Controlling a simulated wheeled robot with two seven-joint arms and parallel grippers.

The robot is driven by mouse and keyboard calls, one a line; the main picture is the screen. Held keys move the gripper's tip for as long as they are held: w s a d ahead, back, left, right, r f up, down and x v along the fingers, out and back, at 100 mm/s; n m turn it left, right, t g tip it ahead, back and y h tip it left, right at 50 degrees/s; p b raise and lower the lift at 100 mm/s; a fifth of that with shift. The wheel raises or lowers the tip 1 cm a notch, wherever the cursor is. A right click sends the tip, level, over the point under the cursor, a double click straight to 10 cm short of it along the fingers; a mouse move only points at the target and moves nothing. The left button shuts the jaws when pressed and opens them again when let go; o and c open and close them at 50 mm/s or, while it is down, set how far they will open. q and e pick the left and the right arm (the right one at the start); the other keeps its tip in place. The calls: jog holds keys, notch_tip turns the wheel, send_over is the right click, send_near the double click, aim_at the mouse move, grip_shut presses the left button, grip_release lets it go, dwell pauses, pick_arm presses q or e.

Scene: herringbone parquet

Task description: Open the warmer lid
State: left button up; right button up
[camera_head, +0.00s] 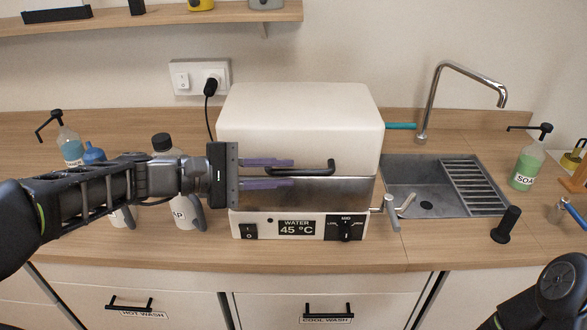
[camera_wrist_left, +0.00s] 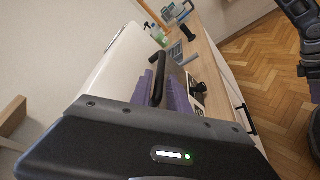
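The warmer (camera_head: 300,115) is a white box with a rounded white lid over a steel body, and its lid is down. A black bar handle (camera_head: 318,168) runs along the lid's front edge; it also shows in the wrist view (camera_wrist_left: 158,82). My left gripper (camera_head: 293,173) reaches in from the left. Its purple fingers are apart, one above and one below the handle's left end. In the wrist view the handle lies between the fingers; I cannot tell whether they touch it. My right gripper is out of view; only part of that arm shows at the lower right.
A front panel (camera_head: 298,227) reads 45 °C. A tap lever (camera_head: 391,212) sticks out at the warmer's right. Bottles (camera_head: 185,205) stand at left, behind and below my arm. A sink (camera_head: 425,190), faucet (camera_head: 430,100) and soap bottle (camera_head: 528,165) are at right. A shelf (camera_head: 150,16) hangs above.

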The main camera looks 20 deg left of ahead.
pick_arm(q)
jog(key=shift+x, duration=1.5)
jog(key=shift+c, duration=0.5)
grip_shut()
